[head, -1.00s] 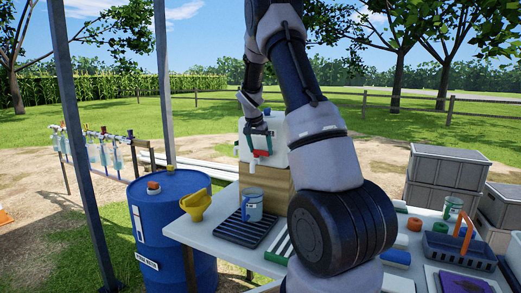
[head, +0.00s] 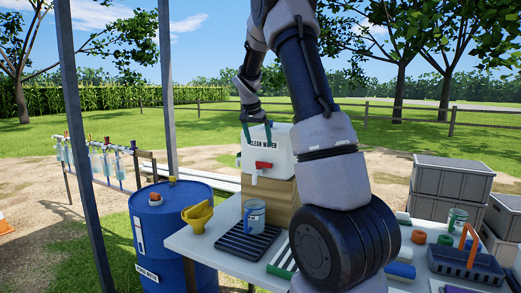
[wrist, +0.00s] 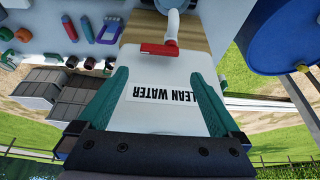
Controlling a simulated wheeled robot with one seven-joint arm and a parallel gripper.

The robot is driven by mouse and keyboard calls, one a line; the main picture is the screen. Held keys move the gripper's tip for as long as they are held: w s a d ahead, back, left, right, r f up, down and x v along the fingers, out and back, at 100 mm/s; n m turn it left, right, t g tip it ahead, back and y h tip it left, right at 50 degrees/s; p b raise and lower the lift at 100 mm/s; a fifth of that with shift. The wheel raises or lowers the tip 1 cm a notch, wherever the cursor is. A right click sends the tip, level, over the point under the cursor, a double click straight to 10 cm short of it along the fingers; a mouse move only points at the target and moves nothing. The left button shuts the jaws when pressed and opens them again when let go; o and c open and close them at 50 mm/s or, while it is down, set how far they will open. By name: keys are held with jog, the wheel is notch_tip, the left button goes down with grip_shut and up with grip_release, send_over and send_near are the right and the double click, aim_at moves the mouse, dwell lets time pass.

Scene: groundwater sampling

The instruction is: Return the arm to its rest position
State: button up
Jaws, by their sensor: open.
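My gripper (head: 257,132) is raised in front of the upper part of the white clean water container (head: 278,148). Its two green fingers (wrist: 158,98) are apart with nothing held between them. In the wrist view the container's label (wrist: 165,94) shows between the fingers, upside down. The red tap handle (wrist: 157,49) and white spout sit beyond the fingertips. My arm runs from the lower right up past the top of the head view. A clear measuring cup (head: 254,216) stands on the black drip tray (head: 236,243) below the tap.
A blue drum (head: 165,232) with a yellow funnel (head: 197,215) beside it stands left of the white table (head: 205,245). Metal posts rise at the left. A dark basket (head: 465,262) and grey crates (head: 448,192) are at the right.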

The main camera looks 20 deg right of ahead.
jog(key=shift+s+a+r, duration=0.1)
jog(key=shift+r, duration=0.2)
jog(key=s+a+r+n+t+y, duration=0.1)
jog(key=s+a+r+y, duration=0.1)
jog(key=s+a+r, duration=0.5)
jog(key=s+a+r+n+t+y, duration=0.1)
jog(key=s+a+r+n+y, duration=0.15)
jog(key=s, duration=0.95)
jog(key=s+a, duration=0.2)
jog(key=s, duration=0.3)
jog(key=s+a+n+t, duration=0.1)
jog(key=s+a, duration=0.1)
jog(key=s, duration=0.3)
jog(key=s+a+n+t+y, duration=0.1)
jog(key=s+a, duration=0.2)
jog(key=s, duration=0.3)
jog(key=shift+f, duration=0.25)
jog(key=shift+d+n, duration=0.1)
jog(key=shift+n, duration=0.15)
